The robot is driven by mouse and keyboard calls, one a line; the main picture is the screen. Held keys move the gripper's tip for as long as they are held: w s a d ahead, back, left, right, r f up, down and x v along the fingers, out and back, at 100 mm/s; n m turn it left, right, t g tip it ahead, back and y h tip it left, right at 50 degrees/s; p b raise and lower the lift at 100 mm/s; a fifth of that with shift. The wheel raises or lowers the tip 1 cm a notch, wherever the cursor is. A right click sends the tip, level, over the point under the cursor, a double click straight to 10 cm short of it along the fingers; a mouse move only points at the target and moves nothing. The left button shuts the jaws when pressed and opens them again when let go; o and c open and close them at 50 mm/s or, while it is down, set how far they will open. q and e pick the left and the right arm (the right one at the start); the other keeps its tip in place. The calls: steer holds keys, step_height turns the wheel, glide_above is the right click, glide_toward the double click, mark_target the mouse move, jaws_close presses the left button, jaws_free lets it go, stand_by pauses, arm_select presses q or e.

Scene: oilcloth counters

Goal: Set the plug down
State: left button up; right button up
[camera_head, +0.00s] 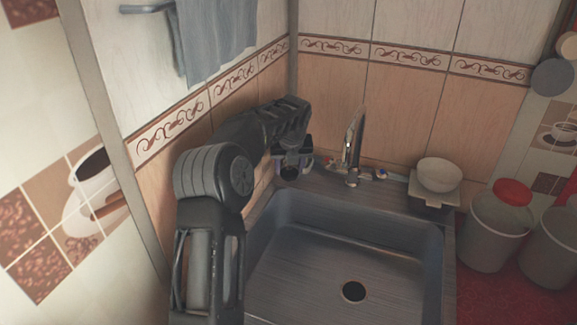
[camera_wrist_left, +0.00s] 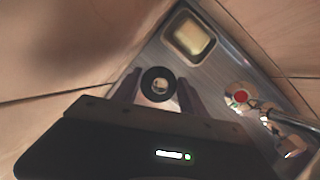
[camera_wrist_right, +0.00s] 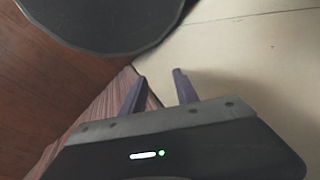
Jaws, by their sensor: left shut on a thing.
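The plug (camera_wrist_left: 158,84) is a small black round piece with a pale centre in the left wrist view. My left gripper (camera_wrist_left: 157,98) is shut on it, with one finger on each side. In the head view the plug (camera_head: 289,173) shows dark below the left gripper (camera_head: 291,160), at the back left corner of the sink; I cannot tell whether it touches the counter. My right gripper (camera_wrist_right: 159,88) is apart and empty in the right wrist view, over a pale floor. It is out of the head view.
The steel sink (camera_head: 310,262) with its dark drain hole (camera_head: 353,291) lies in front. The faucet (camera_head: 353,150) stands right of the left gripper. A soap dish (camera_wrist_left: 189,36) sits in the corner. A white bowl (camera_head: 438,174) and a bucket (camera_head: 492,232) stand at right.

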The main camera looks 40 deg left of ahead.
mark_target(289, 171)
arm_select(q)
steer(key=shift+w+a, duration=0.75)
steer(key=shift+w, duration=0.05)
steer(key=shift+w+a+p, duration=0.15)
steer(key=shift+a+p, duration=0.05)
steer(key=shift+p, duration=0.15)
steer(key=shift+f, duration=1.7)
steer(key=shift+f, duration=0.1)
steer(key=o, duration=1.2)
steer(key=v, duration=1.2)
steer(key=shift+b, duration=0.35)
